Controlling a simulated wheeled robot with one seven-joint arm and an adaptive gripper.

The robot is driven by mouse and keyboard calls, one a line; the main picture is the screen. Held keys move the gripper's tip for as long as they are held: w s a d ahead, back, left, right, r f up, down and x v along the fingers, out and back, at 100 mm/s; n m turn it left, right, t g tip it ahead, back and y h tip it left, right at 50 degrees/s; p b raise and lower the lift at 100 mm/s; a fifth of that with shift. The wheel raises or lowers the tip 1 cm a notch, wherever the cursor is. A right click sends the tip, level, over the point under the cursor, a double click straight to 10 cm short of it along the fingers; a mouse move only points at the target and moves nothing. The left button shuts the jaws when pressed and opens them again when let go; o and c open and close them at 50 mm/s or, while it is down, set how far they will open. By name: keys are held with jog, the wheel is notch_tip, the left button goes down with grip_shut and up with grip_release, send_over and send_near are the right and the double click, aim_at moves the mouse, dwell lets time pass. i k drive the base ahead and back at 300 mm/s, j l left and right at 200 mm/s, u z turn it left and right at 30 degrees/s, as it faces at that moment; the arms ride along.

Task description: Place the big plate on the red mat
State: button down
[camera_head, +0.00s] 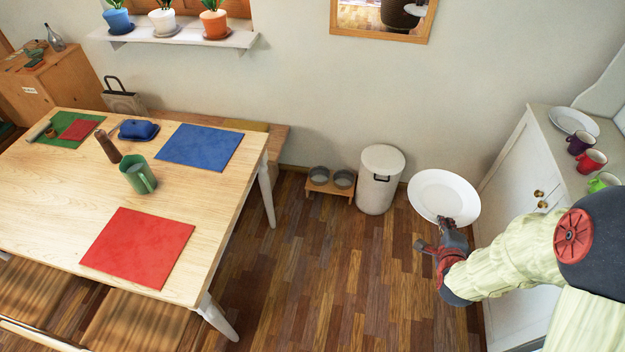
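A big white plate (443,190) is held out over the floor at the right, between the white bin and the counter. My gripper (446,222) is at the plate's near rim and appears shut on it; the fingertips are small and partly hidden. The red mat (138,247) lies flat and bare on the near part of the wooden table (205,200), well to the left of my gripper.
A green mug (137,175) and a brown pepper mill (108,147) stand behind the red mat. A blue mat (199,147) and a blue butter dish (138,130) lie farther back. A white bin (380,180) stands by the wall. Another plate (574,121) and several mugs stand on the right counter.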

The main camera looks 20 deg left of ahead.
aim_at(137, 243)
jog(key=k+j+u, duration=0.25)
jog(key=j+u, duration=0.2)
jog(key=j, duration=0.8)
jog(key=j+u, duration=0.45)
jog(key=j, duration=0.75)
jog(key=k, duration=0.05)
